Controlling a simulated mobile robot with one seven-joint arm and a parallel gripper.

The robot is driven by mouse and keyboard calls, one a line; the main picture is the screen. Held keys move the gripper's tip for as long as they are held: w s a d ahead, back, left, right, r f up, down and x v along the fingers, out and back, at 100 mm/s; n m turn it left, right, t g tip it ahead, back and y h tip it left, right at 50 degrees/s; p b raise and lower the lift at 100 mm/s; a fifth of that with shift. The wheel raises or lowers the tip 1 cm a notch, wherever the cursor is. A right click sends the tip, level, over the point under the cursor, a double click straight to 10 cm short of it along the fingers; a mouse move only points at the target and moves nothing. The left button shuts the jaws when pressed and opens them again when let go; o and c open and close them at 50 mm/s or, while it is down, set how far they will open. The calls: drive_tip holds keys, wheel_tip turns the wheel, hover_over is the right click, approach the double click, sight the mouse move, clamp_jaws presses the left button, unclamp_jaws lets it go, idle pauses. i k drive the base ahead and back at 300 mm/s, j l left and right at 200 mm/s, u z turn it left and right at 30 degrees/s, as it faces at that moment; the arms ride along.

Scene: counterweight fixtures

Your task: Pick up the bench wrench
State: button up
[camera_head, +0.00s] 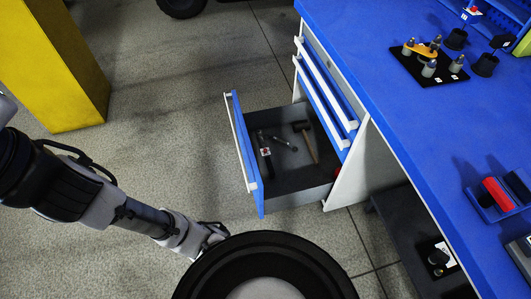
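The bench wrench appears to be the small grey metal tool (284,143) lying in the open drawer (300,191) of the blue workbench. To its left in the drawer is a dark tool with a red and white label (265,152). To its right lies a hammer (309,146) with a dark head and a wooden handle. My gripper (217,232) is outside the drawer, below and left of it in the picture. It is small and partly hidden by my dark round body part, so its fingers are not clear.
The drawer front (243,150) with its white handle stands between my gripper and the tools. The blue bench top (400,100) carries a black plate (421,68) with several fittings, and a red block (497,194). A yellow block (55,70) stands at left. The floor between is clear.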

sight(258, 132)
drive_tip(key=i+j+z, duration=0.2)
drive_tip(key=j+z, duration=0.3)
drive_tip(key=i+j+z, duration=0.1)
drive_tip(key=j+z, duration=0.9)
drive_tip(key=j, duration=0.15)
drive_tip(key=i, duration=0.45)
